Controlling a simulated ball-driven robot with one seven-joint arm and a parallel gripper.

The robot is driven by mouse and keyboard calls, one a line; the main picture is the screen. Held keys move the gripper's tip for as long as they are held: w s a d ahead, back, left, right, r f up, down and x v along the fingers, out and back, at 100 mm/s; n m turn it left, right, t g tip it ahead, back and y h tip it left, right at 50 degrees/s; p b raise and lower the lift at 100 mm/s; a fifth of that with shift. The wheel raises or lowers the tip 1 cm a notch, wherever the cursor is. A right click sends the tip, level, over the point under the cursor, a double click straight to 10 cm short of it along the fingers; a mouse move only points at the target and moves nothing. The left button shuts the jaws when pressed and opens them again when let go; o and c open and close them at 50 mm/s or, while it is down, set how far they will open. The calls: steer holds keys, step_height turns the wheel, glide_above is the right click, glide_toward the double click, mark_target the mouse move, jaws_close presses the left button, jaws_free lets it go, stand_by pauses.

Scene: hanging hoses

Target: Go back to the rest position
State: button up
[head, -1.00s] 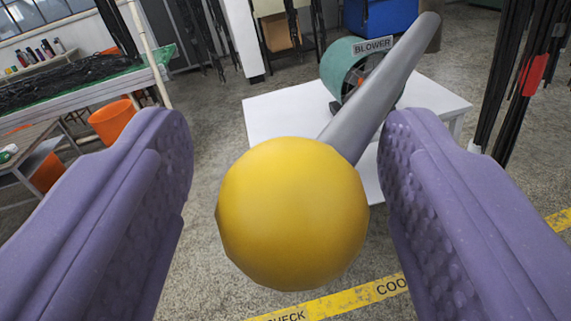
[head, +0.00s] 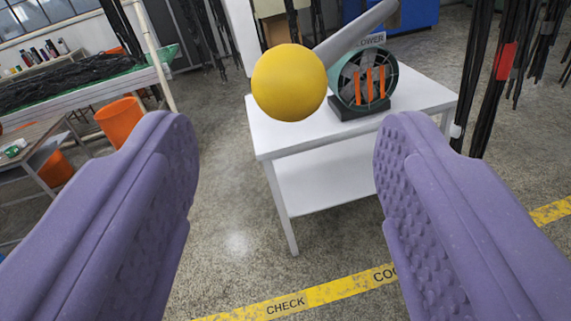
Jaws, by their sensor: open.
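My gripper (head: 285,190) is open, with its two purple, dimpled fingers wide apart at the left and right of the view. Nothing is between the fingertips. A yellow ball (head: 289,82) on the end of a grey hose (head: 345,38) hangs beyond and above the fingers, clear of both. The hose runs up and to the right, out of the top of the picture.
A white table (head: 330,170) stands ahead with a green blower (head: 362,85) on it. Black hoses (head: 490,80) hang at the right. An orange bucket (head: 121,122) and a bench (head: 90,95) are at the left. Yellow tape (head: 315,295) crosses open floor.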

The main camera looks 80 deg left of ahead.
steer(key=s+d+r+m+t+h, duration=0.2)
steer(key=s+d+r+t+h, duration=0.1)
steer(key=d, duration=0.6)
steer(key=s+d+r+m+t+h, duration=0.3)
steer(key=s+d+r+h, duration=0.3)
steer(key=d, duration=0.3)
steer(key=shift+r+h, duration=0.6)
steer(key=shift+r, duration=0.1)
steer(key=s+d+r+m+t+h, duration=0.1)
steer(key=s+d+r+m+h, duration=0.1)
steer(key=d, duration=0.4)
steer(key=s+d+r+m+t+h, duration=0.1)
steer(key=s+d+r+m+h, duration=0.1)
steer(key=s+d, duration=0.4)
steer(key=s+d+r+m+t+h, duration=0.2)
steer(key=s+d+r+m+h, duration=0.1)
steer(key=d, duration=0.4)
steer(key=shift+s+d+r, duration=0.1)
steer(key=shift+s+r, duration=0.15)
steer(key=shift+r, duration=0.4)
steer(key=shift+s+r, duration=0.25)
steer(key=shift+r, duration=0.35)
steer(key=shift+c, duration=0.2)
